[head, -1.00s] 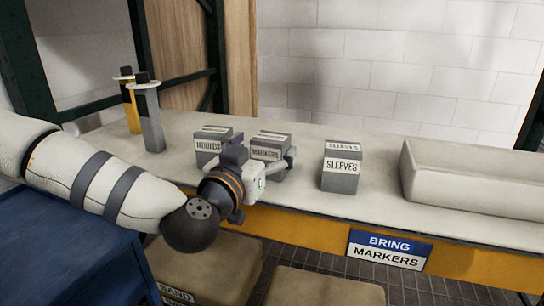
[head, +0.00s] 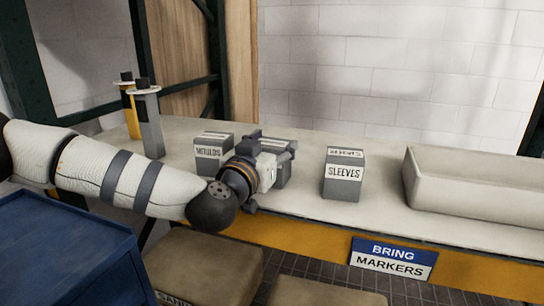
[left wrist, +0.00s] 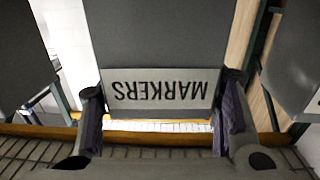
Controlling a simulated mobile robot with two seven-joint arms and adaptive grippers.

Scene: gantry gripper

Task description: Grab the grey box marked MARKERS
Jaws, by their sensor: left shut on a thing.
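The grey box marked MARKERS (left wrist: 163,40) fills the middle of the left wrist view, its label upside down there. My left gripper (left wrist: 163,112) is shut on it, with one finger at each side of the label. I cannot tell whether the box is touching the shelf. My right gripper is in neither view.
A grey box (head: 209,152), its label partly readable, stands close left of the gripper. The SLEEVES box (head: 343,176) stands to the right. A long pale bin (head: 470,185) is farther right. Two posts stand at the left. A sign reading BRING MARKERS (head: 393,258) hangs on the yellow shelf edge.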

